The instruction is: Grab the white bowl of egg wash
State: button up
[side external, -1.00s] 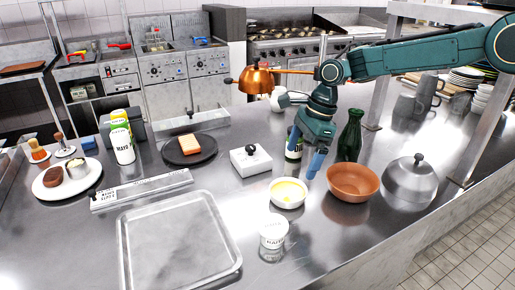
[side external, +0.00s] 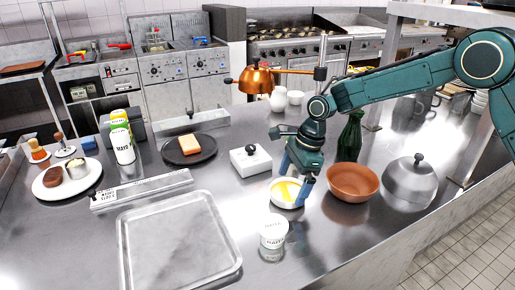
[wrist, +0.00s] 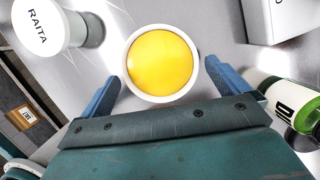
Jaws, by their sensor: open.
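The white bowl of egg wash (side external: 278,196) stands on the steel counter, with yellow liquid in it. In the wrist view the bowl (wrist: 131,88) shows whole, its white rim around the yellow egg wash. My gripper (side external: 296,190) is over the bowl in the side view, and one blue finger hides part of its right side. In the wrist view my gripper (wrist: 162,80) is open, with one finger on each side of the bowl's near half. Gaps show between the fingers and the rim. I cannot tell the exact finger height.
A white raita tub (side external: 273,232) stands in front of the bowl. A terracotta bowl (side external: 352,184), a green bottle (side external: 349,140) and a metal dome (side external: 410,182) are to the right. A white box with a black knob (side external: 250,162) is behind left.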

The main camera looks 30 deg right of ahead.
aim_at(290, 191)
jog(key=shift+x, duration=1.35)
jog(key=shift+r, duration=0.1)
jog(key=c, duration=0.9)
jog(key=shift+r, duration=0.1)
notch_tip(290, 191, up, 20)
